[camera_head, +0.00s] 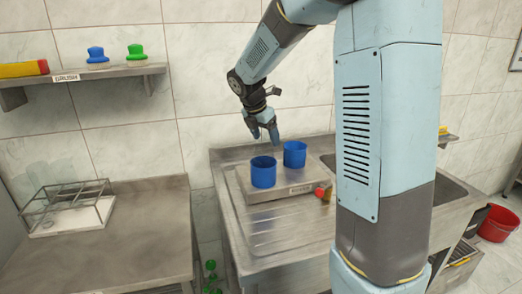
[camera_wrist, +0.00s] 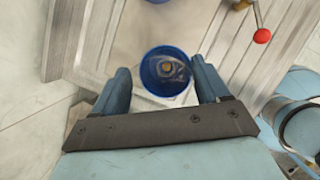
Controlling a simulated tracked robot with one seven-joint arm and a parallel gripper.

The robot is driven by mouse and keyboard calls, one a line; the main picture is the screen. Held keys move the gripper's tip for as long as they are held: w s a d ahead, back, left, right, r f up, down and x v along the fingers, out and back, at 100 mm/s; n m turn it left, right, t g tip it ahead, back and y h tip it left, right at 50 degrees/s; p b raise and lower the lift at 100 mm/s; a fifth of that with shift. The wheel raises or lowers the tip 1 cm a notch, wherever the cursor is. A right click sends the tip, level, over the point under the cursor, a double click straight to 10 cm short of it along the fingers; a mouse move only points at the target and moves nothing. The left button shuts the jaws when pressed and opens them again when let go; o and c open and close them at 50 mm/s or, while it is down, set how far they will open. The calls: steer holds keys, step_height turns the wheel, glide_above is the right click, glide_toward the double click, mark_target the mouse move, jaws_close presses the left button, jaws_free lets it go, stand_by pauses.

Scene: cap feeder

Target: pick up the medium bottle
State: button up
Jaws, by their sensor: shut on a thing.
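My gripper (camera_head: 263,130) points down above and behind two blue cups on a low metal stand, one in front to the left (camera_head: 263,172) and one behind to the right (camera_head: 294,154). In the wrist view a round, open-topped blue container (camera_wrist: 166,70) shows between the two fingers of my gripper (camera_wrist: 160,78). It is dark inside with a small brown centre, and my gripper is shut on it. I cannot tell from its look whether it is the medium bottle. The head view does not clearly show it between the fingers.
The stand (camera_head: 275,197) sits on a ridged metal sink top, with a red ball knob (camera_head: 319,192) at its front right. A wire rack (camera_head: 70,207) stands on the left counter. A wall shelf (camera_head: 80,74) holds blue and green caps. A red bucket (camera_head: 498,222) is at far right.

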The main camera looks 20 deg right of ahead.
step_height(320, 180, up, 24)
stand_by(1.2)
steer(key=shift+s, duration=0.1)
stand_by(0.4)
